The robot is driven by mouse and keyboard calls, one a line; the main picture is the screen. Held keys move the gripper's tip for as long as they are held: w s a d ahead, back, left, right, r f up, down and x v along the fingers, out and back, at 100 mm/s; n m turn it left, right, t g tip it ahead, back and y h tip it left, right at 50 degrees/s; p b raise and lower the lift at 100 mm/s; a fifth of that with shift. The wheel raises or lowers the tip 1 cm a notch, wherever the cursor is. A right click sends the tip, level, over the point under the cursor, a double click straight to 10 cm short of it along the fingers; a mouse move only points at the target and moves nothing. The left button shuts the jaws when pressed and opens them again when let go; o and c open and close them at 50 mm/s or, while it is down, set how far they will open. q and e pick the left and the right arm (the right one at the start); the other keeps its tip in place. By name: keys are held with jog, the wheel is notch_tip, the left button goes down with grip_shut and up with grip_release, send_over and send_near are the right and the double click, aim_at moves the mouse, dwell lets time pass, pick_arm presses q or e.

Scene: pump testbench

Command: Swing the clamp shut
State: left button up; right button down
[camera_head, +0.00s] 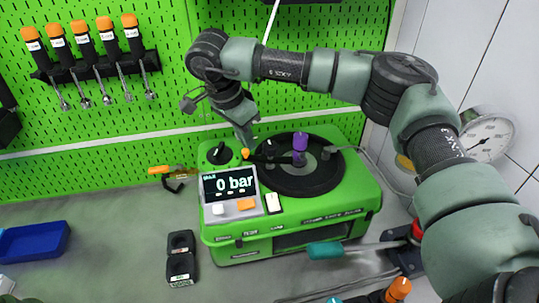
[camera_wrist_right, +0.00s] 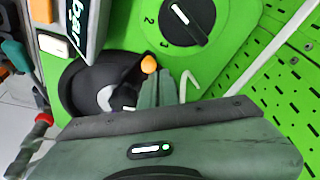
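The clamp is a black arm with an orange tip (camera_head: 246,153) at the left edge of the round black plate (camera_head: 293,182) on the green testbench (camera_head: 345,204). In the right wrist view the orange tip (camera_wrist_right: 148,64) shows just beyond the fingers. A purple piece (camera_head: 300,146) stands upright on the plate. My right gripper (camera_head: 247,141) reaches down from above, close beside the orange tip. Its fingers (camera_wrist_right: 160,88) look close together with nothing seen between them. Whether they touch the clamp arm is not clear.
A black dial (camera_head: 220,153) and a display reading 0 bar (camera_head: 231,185) are left of the plate. A black holder (camera_head: 180,258) and blue tray (camera_head: 35,240) lie on the grey table. Screwdrivers (camera_head: 83,46) hang on the green pegboard. A gauge (camera_head: 487,135) is at right.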

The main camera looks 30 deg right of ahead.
jog(key=shift+s+a, duration=0.15)
jog(key=shift+a, duration=0.05)
dwell(0.3)
jog(key=shift+s+a, duration=0.2)
jog(key=shift+s, duration=0.05)
jog(key=shift+w+r, duration=0.15)
jog(key=shift+r, duration=0.05)
jog(key=shift+w+d+r+p, duration=0.15)
jog(key=shift+w+r+p, duration=0.05)
jog(key=shift+r+p, duration=0.15)
notch_tip(320, 180, up, 8)
jog(key=p, duration=0.5)
dwell(0.5)
jog(key=shift+f, duration=0.1)
